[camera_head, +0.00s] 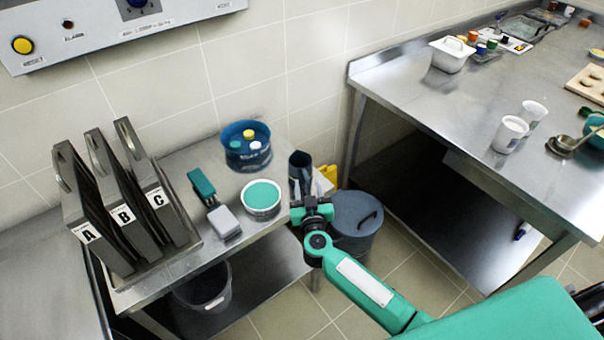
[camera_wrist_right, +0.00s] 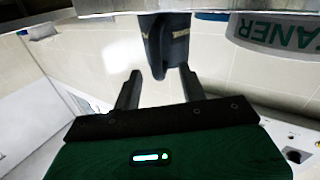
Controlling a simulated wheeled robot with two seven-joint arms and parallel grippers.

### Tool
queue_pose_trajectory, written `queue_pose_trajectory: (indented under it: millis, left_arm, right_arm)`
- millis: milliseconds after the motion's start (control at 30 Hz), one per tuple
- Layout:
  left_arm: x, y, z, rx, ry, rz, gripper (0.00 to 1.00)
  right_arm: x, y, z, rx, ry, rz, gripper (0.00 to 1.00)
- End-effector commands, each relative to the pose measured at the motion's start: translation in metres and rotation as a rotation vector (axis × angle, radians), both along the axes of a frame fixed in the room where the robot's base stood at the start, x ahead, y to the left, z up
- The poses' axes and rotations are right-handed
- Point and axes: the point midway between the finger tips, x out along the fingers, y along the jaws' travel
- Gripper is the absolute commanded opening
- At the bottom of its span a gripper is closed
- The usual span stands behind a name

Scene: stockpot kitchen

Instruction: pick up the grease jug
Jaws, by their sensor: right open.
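The grease jug, a tall dark jug (camera_head: 300,168), stands upright at the right end of the small steel table (camera_head: 175,262). My right gripper (camera_head: 311,205) is in front of it in the head view and hides its lower part. In the right wrist view the jug (camera_wrist_right: 173,48) shows beyond the two spread fingers (camera_wrist_right: 160,90), with what looks like its handle toward me. The fingers are open with nothing between them. I cannot tell whether they touch the jug. My left gripper is not in view.
A white tub with a teal lid (camera_head: 262,196) stands close left of the jug. A blue bin (camera_head: 254,155), a teal brush (camera_head: 201,184) and a grey block (camera_head: 223,222) are farther left. A lidded blue-grey drum (camera_head: 357,222) stands on the floor to the right.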

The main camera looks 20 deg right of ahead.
Motion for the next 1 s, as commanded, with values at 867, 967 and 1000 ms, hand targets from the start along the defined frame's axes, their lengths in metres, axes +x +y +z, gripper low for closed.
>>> queue_pose_trajectory:
  millis: [867, 967, 1000]
  left_arm:
    - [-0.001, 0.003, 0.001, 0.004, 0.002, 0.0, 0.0]
    - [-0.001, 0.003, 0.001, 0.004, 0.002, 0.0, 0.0]
    - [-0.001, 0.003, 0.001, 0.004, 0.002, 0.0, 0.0]
  right_arm:
    - [0.022, -0.004, 0.0, 0.0, 0.001, 0.0, 0.0]
    - [0.022, -0.004, 0.0, -0.001, 0.001, 0.0, 0.0]
    - [0.022, -0.004, 0.0, -0.001, 0.001, 0.0, 0.0]
